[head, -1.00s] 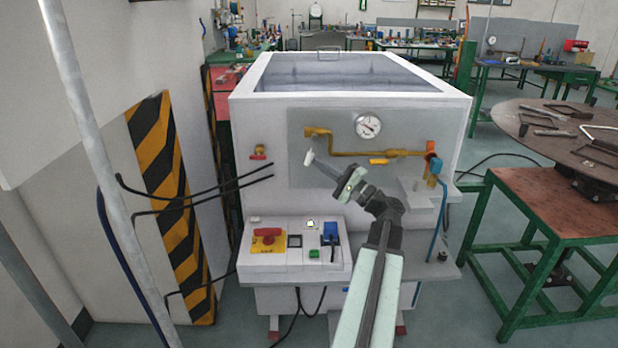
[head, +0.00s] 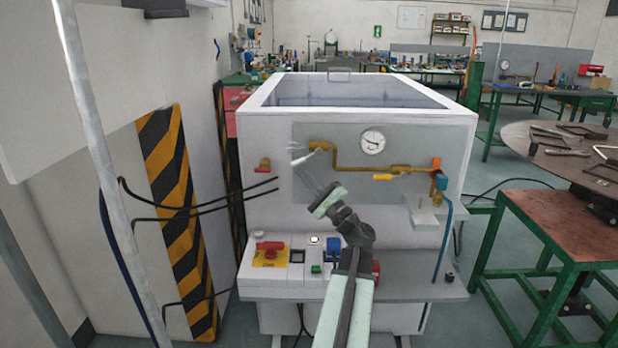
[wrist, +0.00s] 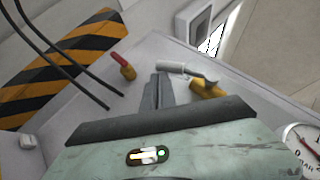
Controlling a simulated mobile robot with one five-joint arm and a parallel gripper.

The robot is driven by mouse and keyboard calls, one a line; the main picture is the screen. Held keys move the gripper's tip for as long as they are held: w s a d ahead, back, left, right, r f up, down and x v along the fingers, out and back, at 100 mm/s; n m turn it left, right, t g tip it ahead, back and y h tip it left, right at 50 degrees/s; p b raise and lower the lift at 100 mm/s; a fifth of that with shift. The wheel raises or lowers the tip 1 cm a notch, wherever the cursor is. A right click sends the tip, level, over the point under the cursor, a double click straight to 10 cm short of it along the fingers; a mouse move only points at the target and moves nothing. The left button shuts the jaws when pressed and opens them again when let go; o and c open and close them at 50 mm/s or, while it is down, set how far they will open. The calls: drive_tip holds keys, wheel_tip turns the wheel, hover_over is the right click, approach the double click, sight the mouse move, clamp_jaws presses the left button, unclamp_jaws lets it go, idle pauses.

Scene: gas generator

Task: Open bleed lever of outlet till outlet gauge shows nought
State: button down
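A round white gauge (head: 372,142) sits on the machine's front panel above a brass pipe (head: 345,168). Its reading is too small to tell. A white-handled lever (head: 303,158) hangs off the pipe's left end; in the wrist view the lever (wrist: 185,70) sits on a brass fitting (wrist: 208,90). The gauge (wrist: 303,145) is cut off at that view's right edge. My gripper (head: 306,172) is in front of the panel, close to the white lever. Contact cannot be told.
A yellow lever (head: 383,177) is under the pipe. A red-handled valve (head: 264,164) is at the left, with black hoses (head: 215,205) beside it. A control box (head: 290,262) stands below the panel. A blue hose (head: 444,230) runs down at the right.

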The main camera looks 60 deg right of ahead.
drive_tip(key=shift+w+a+r+p, duration=0.3)
drive_tip(key=shift+w+r+p, duration=0.2)
drive_tip(key=shift+r+p, duration=0.1)
drive_tip(key=shift+w+a+r+p, duration=0.25)
drive_tip(key=shift+w+r+p, duration=0.25)
drive_tip(key=shift+r, duration=0.1)
drive_tip(key=s+a+f+b, duration=0.1)
drive_tip(key=a+f+b, duration=0.1)
drive_tip(key=f+b, duration=0.4)
drive_tip(key=s+a+f+b, duration=0.1)
drive_tip(key=a+f+b, duration=0.1)
drive_tip(key=f+b, duration=0.4)
drive_tip(key=shift+s, duration=0.35)
